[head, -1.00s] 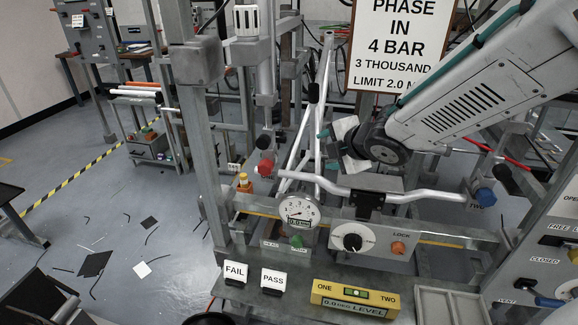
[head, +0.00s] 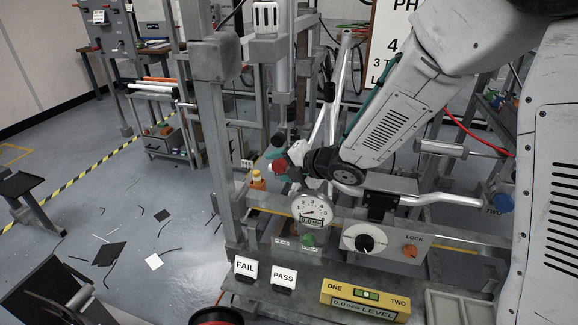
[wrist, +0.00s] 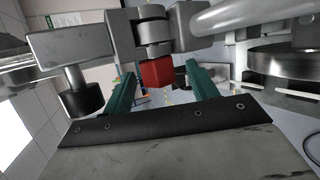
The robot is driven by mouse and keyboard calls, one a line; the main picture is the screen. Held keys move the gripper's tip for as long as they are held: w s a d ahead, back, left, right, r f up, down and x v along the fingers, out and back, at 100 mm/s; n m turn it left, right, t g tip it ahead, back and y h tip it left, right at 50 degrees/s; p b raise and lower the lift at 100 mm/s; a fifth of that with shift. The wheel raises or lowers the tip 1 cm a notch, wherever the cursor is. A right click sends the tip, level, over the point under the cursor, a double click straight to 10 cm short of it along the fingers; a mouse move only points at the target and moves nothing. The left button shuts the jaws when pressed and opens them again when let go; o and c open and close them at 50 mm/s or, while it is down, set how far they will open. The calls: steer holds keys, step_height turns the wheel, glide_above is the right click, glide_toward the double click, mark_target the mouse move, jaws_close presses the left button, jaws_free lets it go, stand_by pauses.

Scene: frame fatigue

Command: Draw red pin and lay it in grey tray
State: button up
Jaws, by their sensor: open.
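The red pin (head: 279,165) shows in the head view as a small red end on the metal frame, left of centre. In the wrist view its red block-shaped head (wrist: 157,73) hangs below a grey metal cylinder. My gripper (head: 277,158) is at the pin in the head view, partly hidden by its own wrist. In the wrist view its two teal fingers (wrist: 161,76) stand apart on either side of the red head, with gaps showing. The grey tray (head: 429,304) is at the lower right of the bench in the head view, its right part hidden behind my arm.
A round gauge (head: 312,212), a LOCK panel (head: 384,241), FAIL (head: 246,268) and PASS (head: 284,277) cards and a yellow level (head: 364,298) stand along the bench. A bent silver bar (head: 435,197) runs below my gripper. A grey upright post (head: 212,140) stands to the left.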

steer(key=c, duration=1.2)
steer(key=shift+o, duration=0.2)
steer(key=shift+s+a, duration=0.35)
steer(key=shift+s, duration=0.55)
steer(key=shift+s+a, duration=0.3)
steer(key=shift+s, duration=0.6)
steer(key=shift+s+a, duration=0.35)
steer(key=shift+s, duration=0.55)
steer(key=shift+s+a, duration=0.1)
steer(key=shift+s, duration=0.1)
steer(key=shift+s+a, duration=0.35)
steer(key=shift+s, duration=0.6)
steer(key=shift+s+a, duration=0.3)
steer(key=shift+s, duration=0.6)
